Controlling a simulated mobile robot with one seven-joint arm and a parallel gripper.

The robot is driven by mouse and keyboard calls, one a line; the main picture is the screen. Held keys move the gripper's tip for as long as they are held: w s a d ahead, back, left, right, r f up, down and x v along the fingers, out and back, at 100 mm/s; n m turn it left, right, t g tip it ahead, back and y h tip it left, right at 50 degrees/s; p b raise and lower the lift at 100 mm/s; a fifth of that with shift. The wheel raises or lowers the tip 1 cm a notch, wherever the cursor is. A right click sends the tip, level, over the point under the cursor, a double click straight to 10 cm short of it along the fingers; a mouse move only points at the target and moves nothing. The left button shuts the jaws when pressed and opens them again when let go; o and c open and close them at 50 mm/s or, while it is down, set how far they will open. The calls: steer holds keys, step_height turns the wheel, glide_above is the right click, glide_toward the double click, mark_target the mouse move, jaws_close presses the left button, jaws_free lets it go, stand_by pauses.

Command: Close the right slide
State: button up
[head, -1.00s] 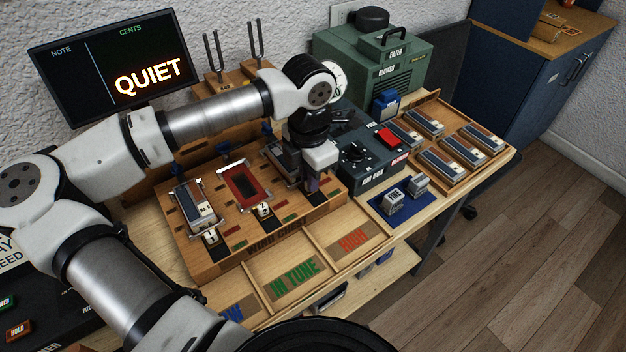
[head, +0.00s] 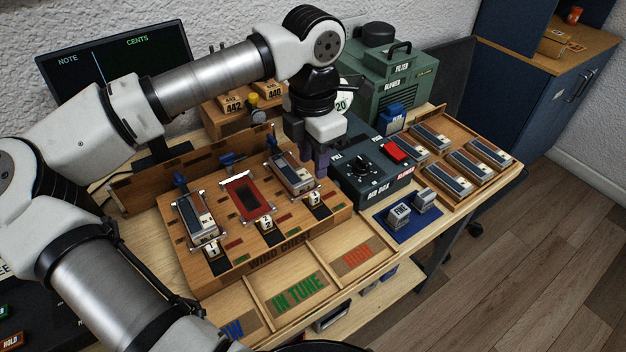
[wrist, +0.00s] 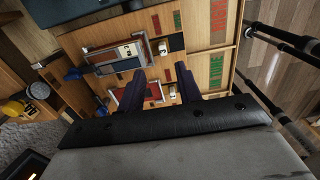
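The right slide (head: 314,197) is a small pale numbered tab with a black patch in front of it, at the front right of the wooden wind chest (head: 225,262). It stands before the right reed block (head: 291,175). My gripper (head: 313,165) is above and behind this tab, beside the right end of that block, and appears apart from it. In the wrist view, the two dark fingers (wrist: 174,92) are spread with a gap and nothing held between them. A tab (wrist: 163,47) with its black patch also shows there. I cannot tell exactly how far in the right slide is.
The left slide (head: 212,246) and middle slide (head: 266,222) sit along the same front edge. Blue levers (head: 229,160) stand behind the blocks. The air box (head: 372,170) with a red switch is close on the gripper's right. Open trays (head: 300,285) lie in front.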

step_height(320, 180, up, 6)
steer(key=shift+f+b, duration=0.1)
steer(key=shift+b, duration=0.2)
